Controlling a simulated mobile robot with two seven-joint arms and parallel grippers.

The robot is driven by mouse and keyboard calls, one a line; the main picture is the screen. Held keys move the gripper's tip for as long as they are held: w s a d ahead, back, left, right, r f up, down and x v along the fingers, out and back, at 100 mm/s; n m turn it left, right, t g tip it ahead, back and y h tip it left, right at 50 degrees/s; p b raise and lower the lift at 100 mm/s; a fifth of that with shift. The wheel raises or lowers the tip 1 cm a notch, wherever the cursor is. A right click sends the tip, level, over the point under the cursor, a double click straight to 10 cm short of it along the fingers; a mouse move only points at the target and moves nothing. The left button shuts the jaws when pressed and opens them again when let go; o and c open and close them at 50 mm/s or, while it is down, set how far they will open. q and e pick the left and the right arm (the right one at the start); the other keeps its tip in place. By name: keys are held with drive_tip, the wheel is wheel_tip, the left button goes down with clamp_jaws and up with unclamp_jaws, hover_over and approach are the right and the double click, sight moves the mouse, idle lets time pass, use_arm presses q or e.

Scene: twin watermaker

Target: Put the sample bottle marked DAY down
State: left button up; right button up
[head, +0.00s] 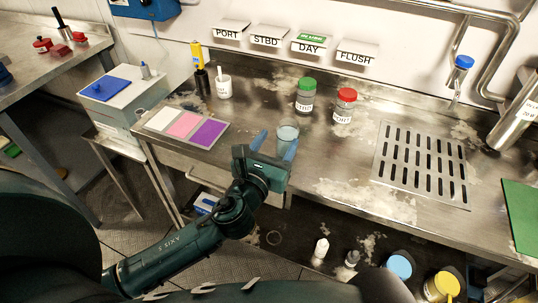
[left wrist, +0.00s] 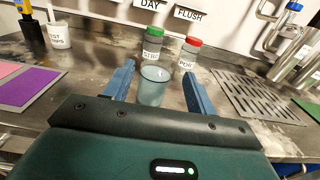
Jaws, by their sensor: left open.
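A clear, uncapped vessel (head: 287,135) with pale bluish contents stands upright on the steel counter near its front edge. No DAY mark is readable on it. My left gripper (head: 275,143) is open, with its blue fingers on either side of this vessel. The left wrist view shows the vessel (left wrist: 153,87) between the spread fingers (left wrist: 157,72), with gaps visible. A green-capped bottle (head: 305,96), its label apparently STBD, and a red-capped bottle (head: 345,106), apparently PORT, stand behind. The DAY holder (head: 309,45) on the wall carries a green piece. My right gripper is out of view.
PORT (head: 228,30), STBD (head: 267,38) and FLUSH (head: 356,53) holders line the wall. A white cup (head: 223,88) and a colour-patch board (head: 186,127) are at left. A slotted drain (head: 422,165) lies right, with bare counter between it and the vessel.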

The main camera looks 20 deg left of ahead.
use_arm(q)
drive_tip(key=s+d+f+n+g+h, duration=0.1)
drive_tip(key=s+f+n+g, duration=0.2)
drive_tip(key=s+f+n, duration=0.6)
drive_tip(key=s+d+f+n+g+h, duration=0.1)
drive_tip(key=s+f+n+g, duration=0.3)
drive_tip(key=n, duration=2)
drive_tip(key=shift+s+d+f+h, duration=0.25)
drive_tip(key=shift+s+f+h, duration=0.35)
drive_tip(key=shift+s+f, duration=2.05)
drive_tip(key=shift+w, duration=0.15)
